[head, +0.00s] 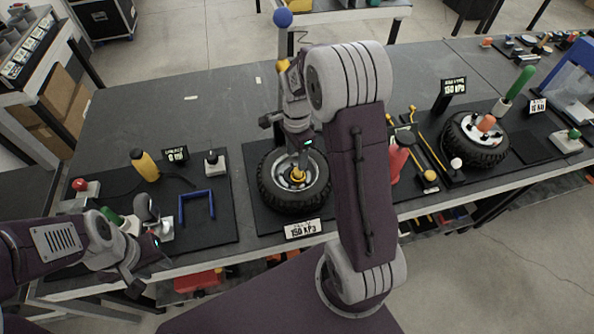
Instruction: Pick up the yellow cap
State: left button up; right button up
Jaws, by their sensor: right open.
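The yellow cap (298,176) sits at the hub of the black tire wheel (268,184) in the middle of the bench. My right gripper (299,165) is directly above the cap, pointing down with its jaws open. Its fingertips are close to the cap, and they hide part of it. I cannot tell whether they touch it. My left gripper (153,240) is low at the left, by the front of the left mat. Its jaws are too small and cluttered to read.
A blue frame (197,206) and a yellow bottle-like tool (146,165) are at the left. A second wheel (475,140) and a red bottle (397,160) are at the right. The back of the bench is mostly clear.

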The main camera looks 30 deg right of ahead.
jog(key=s+f, duration=0.1)
jog(key=f, duration=0.1)
jog(key=s+f, duration=0.1)
jog(key=shift+a+f, duration=0.15)
jog(key=shift+f, duration=0.55)
jog(key=shift+w+f, duration=0.2)
jog(key=shift+w, duration=0.15)
jog(key=shift+s+r, duration=0.15)
grip_shut()
jog(key=shift+r, duration=0.5)
notch_tip(320, 180, up, 3)
jog(key=shift+r, duration=0.1)
jog(key=s+d+r, duration=0.6)
jog(key=d, duration=0.3)
jog(key=shift+s+d+r, duration=0.2)
jog(key=shift+d+r, duration=0.15)
jog(key=shift+r, duration=0.05)
